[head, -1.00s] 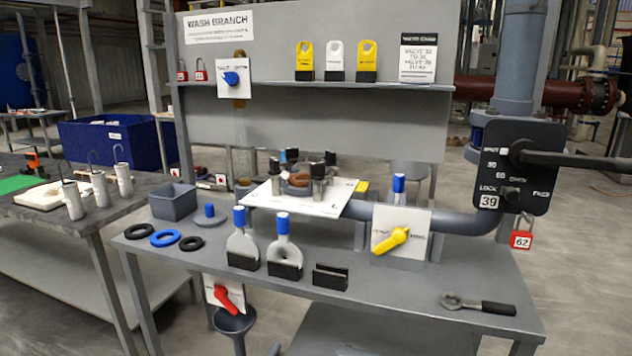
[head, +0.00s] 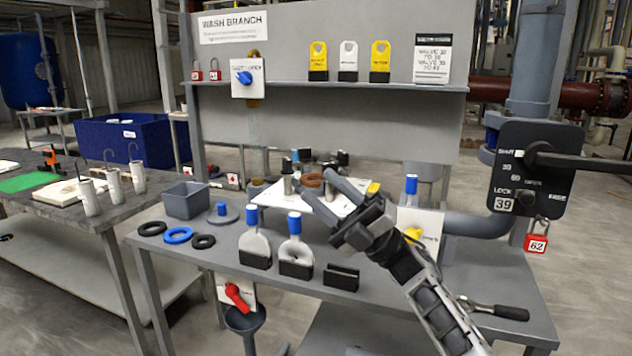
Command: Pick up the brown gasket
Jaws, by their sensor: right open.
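The brown gasket (head: 313,180) lies among dark upright posts on the white plate (head: 270,193) at the middle of the bench. My right gripper (head: 330,190) reaches in from the lower right, its two fingers apart and pointing up-left toward the gasket. It looks empty. Whether the fingers touch anything near the gasket cannot be told. The gripper hides part of the plate and some of the posts. My left gripper is not in view.
Blue-handled paddles (head: 295,245) and a black block (head: 341,278) stand at the bench front. Black and blue rings (head: 178,235) lie at the left beside a grey box (head: 186,200). A wrench (head: 490,310) lies at right. A yellow-handled valve (head: 413,235) stands behind my arm.

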